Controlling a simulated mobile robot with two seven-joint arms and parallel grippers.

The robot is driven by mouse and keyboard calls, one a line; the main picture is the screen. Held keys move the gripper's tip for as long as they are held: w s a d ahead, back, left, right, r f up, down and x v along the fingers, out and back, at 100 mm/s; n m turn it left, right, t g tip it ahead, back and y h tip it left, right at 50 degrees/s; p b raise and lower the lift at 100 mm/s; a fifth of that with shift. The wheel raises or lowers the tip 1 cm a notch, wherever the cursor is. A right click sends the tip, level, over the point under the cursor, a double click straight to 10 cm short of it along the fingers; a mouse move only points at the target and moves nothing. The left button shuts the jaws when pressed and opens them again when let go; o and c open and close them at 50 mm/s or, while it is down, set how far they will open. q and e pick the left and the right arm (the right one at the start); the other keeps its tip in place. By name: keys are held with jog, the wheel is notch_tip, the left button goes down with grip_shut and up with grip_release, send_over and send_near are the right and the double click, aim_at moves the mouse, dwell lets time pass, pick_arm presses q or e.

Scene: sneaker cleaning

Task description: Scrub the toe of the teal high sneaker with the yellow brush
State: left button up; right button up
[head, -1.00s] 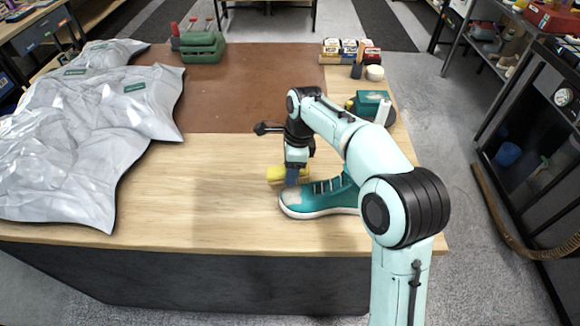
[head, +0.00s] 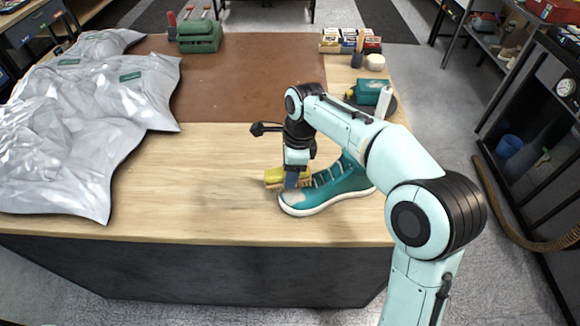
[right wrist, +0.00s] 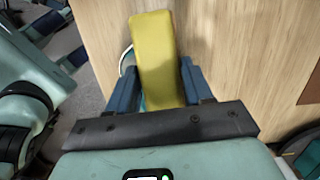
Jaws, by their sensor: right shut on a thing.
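The teal high sneaker (head: 335,188) lies on the wooden table with its pale toe (head: 293,197) to the left. My right gripper (head: 291,180) is shut on the yellow brush (head: 272,176), right at the toe. In the right wrist view the brush (right wrist: 156,55) sits between the blue fingers of the right gripper (right wrist: 160,85) and hides most of the sneaker; only a bit of its white edge shows. I cannot tell whether the bristles touch the toe. My left gripper is not in view.
Silvery plastic bags (head: 75,130) cover the table's left side. Small boxes (head: 350,42) and a teal item (head: 368,92) stand at the right.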

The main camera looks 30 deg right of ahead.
jog(key=shift+s+a+b, duration=0.3)
jog(key=shift+s+a, duration=0.25)
jog(key=shift+s, duration=0.3)
jog(key=shift+s+a+b, duration=0.3)
jog(key=shift+s+a, duration=0.2)
jog(key=shift+s, duration=0.3)
jog(key=shift+w+d+r+p, duration=0.15)
jog(key=shift+w+d+p, duration=0.35)
jog(key=shift+w+p, duration=0.3)
jog(key=shift+w+d+p, duration=0.65)
jog(key=shift+w+p, duration=0.15)
jog(key=shift+w, duration=0.2)
jog(key=shift+w+d, duration=0.1)
jog(key=shift+w, duration=0.05)
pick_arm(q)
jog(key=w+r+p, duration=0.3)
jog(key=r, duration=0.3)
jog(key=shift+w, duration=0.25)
pick_arm(e)
jog(key=shift+w+d, duration=0.45)
jog(key=shift+w, duration=0.35)
jog(key=shift+w+d, duration=0.4)
jog(key=shift+w, duration=0.35)
jog(key=shift+s, duration=0.1)
